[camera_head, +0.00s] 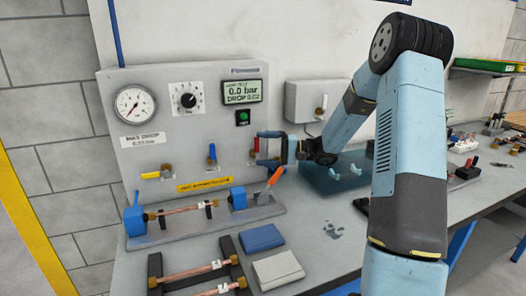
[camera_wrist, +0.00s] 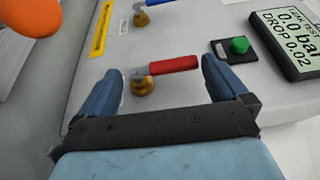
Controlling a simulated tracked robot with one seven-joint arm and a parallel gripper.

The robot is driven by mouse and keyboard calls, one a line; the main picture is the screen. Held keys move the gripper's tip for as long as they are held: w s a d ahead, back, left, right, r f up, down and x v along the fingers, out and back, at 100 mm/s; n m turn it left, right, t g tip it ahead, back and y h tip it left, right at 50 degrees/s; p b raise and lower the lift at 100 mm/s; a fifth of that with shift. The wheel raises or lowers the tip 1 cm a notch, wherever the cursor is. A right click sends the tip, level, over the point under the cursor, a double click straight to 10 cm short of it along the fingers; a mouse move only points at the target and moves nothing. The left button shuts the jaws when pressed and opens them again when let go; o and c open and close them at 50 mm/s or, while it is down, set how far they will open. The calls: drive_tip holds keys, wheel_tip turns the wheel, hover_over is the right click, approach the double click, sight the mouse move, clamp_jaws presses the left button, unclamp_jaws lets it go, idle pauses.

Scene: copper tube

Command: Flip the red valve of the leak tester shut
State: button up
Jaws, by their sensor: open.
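The red valve handle (camera_head: 256,145) is on the right of the leak tester's grey panel (camera_head: 205,120) and points up. In the wrist view the red handle (camera_wrist: 174,65) extends from its brass body (camera_wrist: 142,86). My gripper (camera_head: 263,148) is at this valve, open. In the wrist view my gripper (camera_wrist: 163,68) has one finger on each side of the valve, with gaps; neither finger visibly touches the handle. The tester display (camera_head: 241,92) reads 0.0 bar and DROP 0.02.
A blue-handled valve (camera_head: 212,155) and a yellow-handled valve (camera_head: 152,175) are to the left. A green button (camera_wrist: 238,45) is close to my right finger in the wrist view. Below, a copper tube (camera_head: 180,210) lies in the fixture beside an orange handle (camera_head: 275,177).

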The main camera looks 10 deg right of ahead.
drive_tip(key=v, duration=1.3)
drive_tip(key=shift+s+d, duration=0.2)
drive_tip(key=shift+d, duration=0.15)
drive_tip(key=s+a+r+n+g+h, duration=0.2)
drive_tip(key=s+a+r+g+h, duration=0.3)
drive_tip(key=s+a+h, duration=0.75)
drive_tip(key=s+d+r+t+h, duration=0.2)
drive_tip(key=s+r+t, duration=0.1)
drive_tip(key=s, duration=0.7)
drive_tip(key=s+d+r+t+h, duration=0.2)
drive_tip(key=s+r+t+h, duration=0.1)
drive_tip(key=s, duration=0.8)
drive_tip(key=shift+s+r+n+t, duration=0.2)
drive_tip(key=shift+r+n+t, duration=0.1)
drive_tip(key=shift+r+n, duration=0.1)
